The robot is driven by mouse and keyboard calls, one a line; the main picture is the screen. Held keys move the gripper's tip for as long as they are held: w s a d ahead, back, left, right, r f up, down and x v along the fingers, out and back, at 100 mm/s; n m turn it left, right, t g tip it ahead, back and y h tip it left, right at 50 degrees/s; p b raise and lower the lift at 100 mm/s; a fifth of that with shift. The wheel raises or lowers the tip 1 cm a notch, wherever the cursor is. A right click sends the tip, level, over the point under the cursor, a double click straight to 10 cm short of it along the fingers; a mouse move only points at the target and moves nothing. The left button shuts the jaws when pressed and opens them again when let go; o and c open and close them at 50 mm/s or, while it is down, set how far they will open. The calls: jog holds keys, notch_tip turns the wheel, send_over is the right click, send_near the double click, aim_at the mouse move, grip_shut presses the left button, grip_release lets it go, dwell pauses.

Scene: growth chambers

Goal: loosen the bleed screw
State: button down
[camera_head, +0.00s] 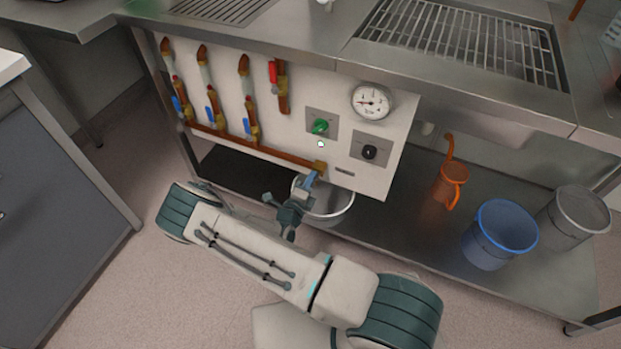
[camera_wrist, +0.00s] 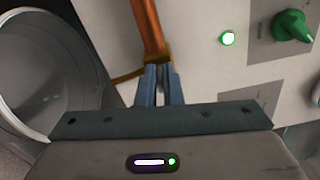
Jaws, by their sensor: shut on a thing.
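A copper pipe (camera_head: 250,147) runs along the lower part of the white panel and ends in a brass fitting (camera_head: 319,167). The pipe (camera_wrist: 147,25) and the fitting (camera_wrist: 157,57) also show in the wrist view. My gripper (camera_head: 311,178) is at the underside of this fitting. In the wrist view the fingers of my gripper (camera_wrist: 158,72) are close together, shut on a small part at the pipe's end. This small part, the bleed screw by its place, is almost wholly hidden between the fingertips.
A pale bucket (camera_head: 345,208) stands just below the fitting. The panel bears a gauge (camera_head: 371,101), a green knob (camera_head: 320,127), a lit lamp (camera_head: 320,144), a black knob (camera_head: 370,152) and several valves. An orange can (camera_head: 452,183) and a blue bucket (camera_head: 500,234) stand on the lower shelf.

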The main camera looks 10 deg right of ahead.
dwell(0.3)
jog(key=c, duration=1.6)
grip_release()
jog(key=shift+s, duration=0.1)
jog(key=p+v, duration=0.2)
jog(key=v, duration=1.1)
jog(key=shift+s+a, duration=0.3)
